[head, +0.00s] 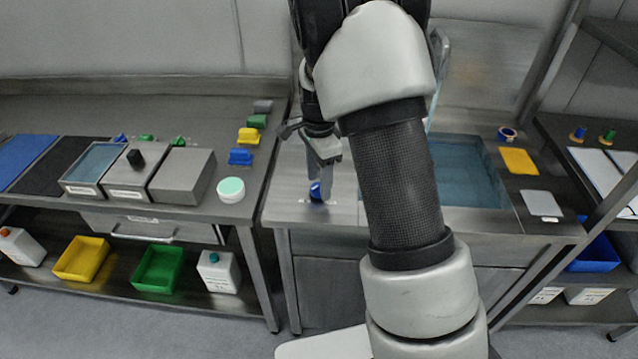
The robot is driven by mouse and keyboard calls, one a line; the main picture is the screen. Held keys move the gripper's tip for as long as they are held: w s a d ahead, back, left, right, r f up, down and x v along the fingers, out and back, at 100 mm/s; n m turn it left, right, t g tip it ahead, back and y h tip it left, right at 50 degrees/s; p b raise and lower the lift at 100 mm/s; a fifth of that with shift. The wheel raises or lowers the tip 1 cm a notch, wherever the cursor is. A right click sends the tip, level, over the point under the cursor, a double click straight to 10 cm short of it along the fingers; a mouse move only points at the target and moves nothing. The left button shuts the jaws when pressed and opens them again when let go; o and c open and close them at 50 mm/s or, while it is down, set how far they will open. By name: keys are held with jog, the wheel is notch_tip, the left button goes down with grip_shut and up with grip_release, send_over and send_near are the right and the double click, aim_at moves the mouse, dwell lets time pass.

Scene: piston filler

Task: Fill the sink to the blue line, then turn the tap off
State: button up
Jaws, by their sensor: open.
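The sink (506,200) is set into the steel counter on the right, partly behind my arm. Bluish water (462,172) shows in it; I cannot make out the blue line or judge the level against it. The grey tap (440,55) rises behind my arm, and a pale blue streak below it looks like running water. A blue knob (316,192) sits on the counter left of the sink. My gripper (322,180) is open and points down at the knob, with its fingers right by it. I cannot tell whether they touch it.
The left bench holds trays, a grey box (182,176), a round white tub (231,190) and coloured blocks. A gap separates the bench from the sink counter.

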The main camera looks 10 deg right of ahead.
jog(key=shift+f, duration=0.5)
jog(key=c, duration=1)
jog(key=shift+c, duration=0.2)
